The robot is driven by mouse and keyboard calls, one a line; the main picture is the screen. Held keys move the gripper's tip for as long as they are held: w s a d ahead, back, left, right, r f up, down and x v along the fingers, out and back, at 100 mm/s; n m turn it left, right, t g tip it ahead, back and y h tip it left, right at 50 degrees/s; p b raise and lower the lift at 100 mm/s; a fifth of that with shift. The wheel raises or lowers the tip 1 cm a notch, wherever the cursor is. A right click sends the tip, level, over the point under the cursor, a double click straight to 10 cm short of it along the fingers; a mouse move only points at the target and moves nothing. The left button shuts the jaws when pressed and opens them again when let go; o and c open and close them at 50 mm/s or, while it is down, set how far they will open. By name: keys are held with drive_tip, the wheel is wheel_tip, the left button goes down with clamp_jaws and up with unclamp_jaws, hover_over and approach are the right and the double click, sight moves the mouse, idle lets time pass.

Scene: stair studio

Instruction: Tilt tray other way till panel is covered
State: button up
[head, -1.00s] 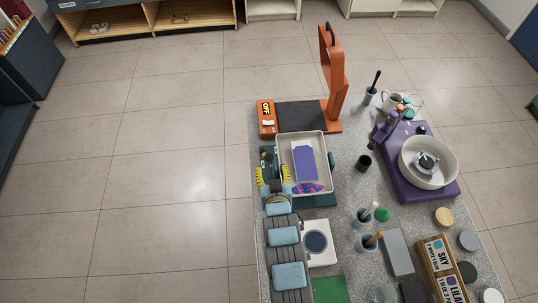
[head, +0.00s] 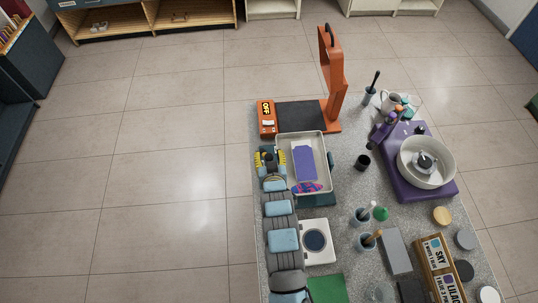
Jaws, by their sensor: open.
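A pale rectangular tray (head: 325,152) rests on a dark teal stand (head: 318,200) on the speckled worktop. A flat purple panel (head: 304,163) lies in the middle of the tray. A blue and pink swirled pool (head: 307,187) lies at the tray's near end, at the panel's near edge. My gripper (head: 270,158), with yellow fingertips, is open just left of the tray, by a dark part at the stand's left side. The fingertips are small, and I cannot tell whether they touch that part.
An orange press-like frame (head: 335,85) with an OFF sign stands behind the tray. A purple wheel unit (head: 416,188) holding a white bowl (head: 445,170) stands right. Brush cups (head: 363,216), a black cup (head: 363,162) and a labelled wooden box (head: 440,268) stand nearby.

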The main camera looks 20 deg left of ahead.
clamp_jaws()
drive_tip(key=shift+w, duration=0.1)
drive_tip(key=shift+w+a+f+g+h+b, duration=0.1)
drive_tip(key=shift+w+a+g+h+b, duration=0.35)
drive_tip(key=shift+w+g, duration=0.35)
drive_tip(key=shift+w+a+f+g+h+b, duration=0.1)
drive_tip(key=shift+w+a+g+h+b, duration=0.35)
drive_tip(key=shift+g, duration=0.55)
drive_tip(key=shift+w+a+g+h+b, duration=0.3)
drive_tip(key=shift+w+g+h, duration=0.2)
drive_tip(key=shift+w+g, duration=0.4)
